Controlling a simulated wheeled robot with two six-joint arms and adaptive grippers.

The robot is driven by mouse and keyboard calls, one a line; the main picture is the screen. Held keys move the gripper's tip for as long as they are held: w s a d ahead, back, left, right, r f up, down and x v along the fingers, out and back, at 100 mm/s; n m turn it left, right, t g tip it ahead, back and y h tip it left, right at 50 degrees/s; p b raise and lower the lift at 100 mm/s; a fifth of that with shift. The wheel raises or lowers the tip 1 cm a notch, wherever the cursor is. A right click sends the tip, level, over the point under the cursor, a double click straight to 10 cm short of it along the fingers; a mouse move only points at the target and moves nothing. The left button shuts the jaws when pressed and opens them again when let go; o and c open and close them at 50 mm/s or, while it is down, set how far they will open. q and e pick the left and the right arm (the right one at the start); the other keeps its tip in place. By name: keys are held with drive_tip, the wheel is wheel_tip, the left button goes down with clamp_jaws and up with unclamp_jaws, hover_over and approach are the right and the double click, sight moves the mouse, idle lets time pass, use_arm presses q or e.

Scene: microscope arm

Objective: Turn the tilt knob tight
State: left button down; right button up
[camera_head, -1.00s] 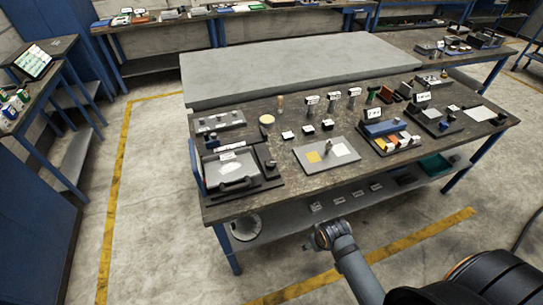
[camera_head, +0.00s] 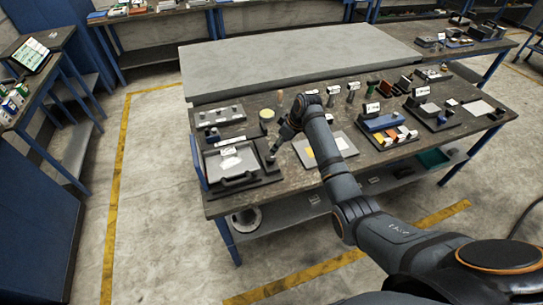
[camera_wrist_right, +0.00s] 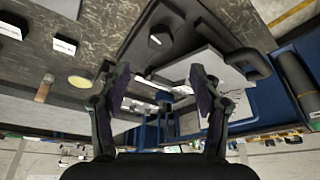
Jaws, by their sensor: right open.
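A dark base plate (camera_head: 271,178) at the left front of the table carries a light grey plate with a black handle (camera_head: 238,181). A small black knob (camera_wrist_right: 158,36) stands on this base beside the grey plate; I take it for the tilt knob. In the head view the knob (camera_head: 270,158) is just below my right gripper (camera_head: 279,144). In the right wrist view my right gripper (camera_wrist_right: 160,88) is open and empty, with its two fingers apart. The knob lies beyond the fingertips, apart from them. My left gripper is not in view.
A grey tray (camera_head: 350,148) lies right of the base, partly under my right arm. A metal block with holes (camera_head: 222,115) and a yellow disc (camera_head: 266,114) stand behind. A blue box (camera_head: 382,122) and several small parts fill the table's right side.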

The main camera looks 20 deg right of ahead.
sight(270, 158)
drive_tip(key=x, duration=1)
drive_tip(key=shift+a+f, duration=0.15)
drive_tip(key=shift+s, duration=0.1)
drive_tip(key=c, duration=1.1)
